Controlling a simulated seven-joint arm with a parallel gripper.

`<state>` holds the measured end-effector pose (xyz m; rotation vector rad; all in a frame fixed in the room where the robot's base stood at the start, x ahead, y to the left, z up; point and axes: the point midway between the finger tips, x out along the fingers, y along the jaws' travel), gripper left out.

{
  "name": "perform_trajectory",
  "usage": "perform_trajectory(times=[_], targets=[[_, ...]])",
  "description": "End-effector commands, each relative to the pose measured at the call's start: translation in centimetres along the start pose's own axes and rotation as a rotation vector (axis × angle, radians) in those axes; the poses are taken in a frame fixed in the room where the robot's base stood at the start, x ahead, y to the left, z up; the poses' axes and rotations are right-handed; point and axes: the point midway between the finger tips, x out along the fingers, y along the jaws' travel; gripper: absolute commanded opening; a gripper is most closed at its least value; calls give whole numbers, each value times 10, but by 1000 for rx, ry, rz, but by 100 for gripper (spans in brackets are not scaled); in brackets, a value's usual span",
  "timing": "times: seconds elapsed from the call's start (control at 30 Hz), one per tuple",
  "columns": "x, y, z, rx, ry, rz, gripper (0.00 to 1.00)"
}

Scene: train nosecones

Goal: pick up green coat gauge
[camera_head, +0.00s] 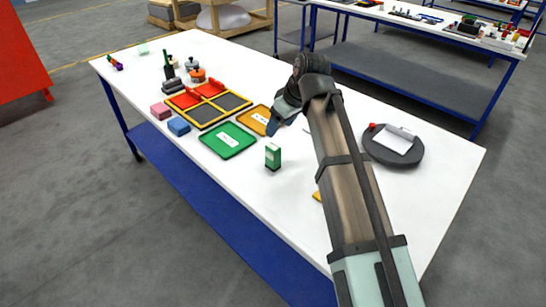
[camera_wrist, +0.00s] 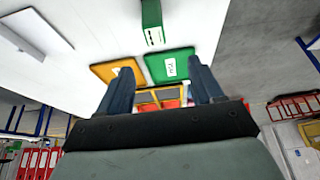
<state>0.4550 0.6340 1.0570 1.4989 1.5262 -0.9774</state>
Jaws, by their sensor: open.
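The green coat gauge looks to be the small upright green block with a pale label (camera_head: 273,156), standing on the white table right of the green tray. In the wrist view a green block with a white label (camera_wrist: 152,22) shows at the top, beyond my fingers.
A green tray (camera_head: 228,141) and an orange tray (camera_head: 254,119) lie beside a yellow-framed divided tray (camera_head: 202,121). Pink (camera_head: 160,110) and blue (camera_head: 179,126) blocks sit left. A round dark stand with a white card (camera_head: 376,150) is right of my arm. Front table surface is mostly clear.

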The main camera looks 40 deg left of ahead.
Motion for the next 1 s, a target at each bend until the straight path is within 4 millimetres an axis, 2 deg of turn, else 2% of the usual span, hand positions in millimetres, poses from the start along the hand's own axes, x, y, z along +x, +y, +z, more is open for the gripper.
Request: perform_trajectory(times=[0.03,0.13,0.27,0.63,1.0], targets=[[2,0,11,5,-15,5,66],[6,1,18,10,-29,10,66],[20,2,18,10,-32,12,66],[75,3,19,9,-32,11,66],[93,4,19,10,-30,11,66]])
